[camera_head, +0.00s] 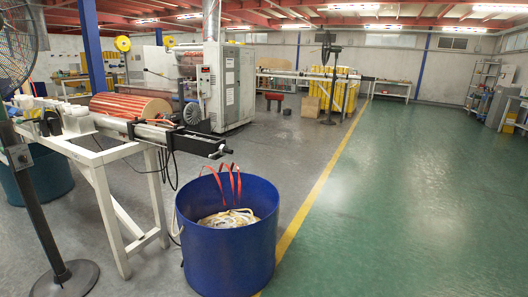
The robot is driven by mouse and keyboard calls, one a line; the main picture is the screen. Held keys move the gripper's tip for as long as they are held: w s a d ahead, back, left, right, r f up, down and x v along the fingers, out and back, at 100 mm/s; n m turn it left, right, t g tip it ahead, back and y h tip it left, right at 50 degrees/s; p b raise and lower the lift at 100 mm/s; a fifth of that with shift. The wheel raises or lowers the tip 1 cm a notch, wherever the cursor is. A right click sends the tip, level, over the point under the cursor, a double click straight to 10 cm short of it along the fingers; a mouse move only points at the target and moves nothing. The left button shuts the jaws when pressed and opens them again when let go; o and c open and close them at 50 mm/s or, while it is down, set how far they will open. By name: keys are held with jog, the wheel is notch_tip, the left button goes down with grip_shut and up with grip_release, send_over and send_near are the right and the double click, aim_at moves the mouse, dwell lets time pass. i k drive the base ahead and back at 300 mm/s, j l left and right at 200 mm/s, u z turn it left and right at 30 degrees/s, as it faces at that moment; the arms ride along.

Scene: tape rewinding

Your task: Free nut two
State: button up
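A grey shaft unit (160,133) runs from the roll toward the right and ends in a black end piece (212,148) past the table's edge. I cannot tell at this size which part is nut two. My gripper is not in view, and nothing held shows.
A blue bin (228,246) with pale scrap and red strips stands on the floor, right of the table. A fan stand with a round black base (72,282) is at the near left. A large grey machine (232,84) is behind. The green floor (430,190) at the right is clear.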

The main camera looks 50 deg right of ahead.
aim_at(221, 148)
jog(key=z, duration=1.1)
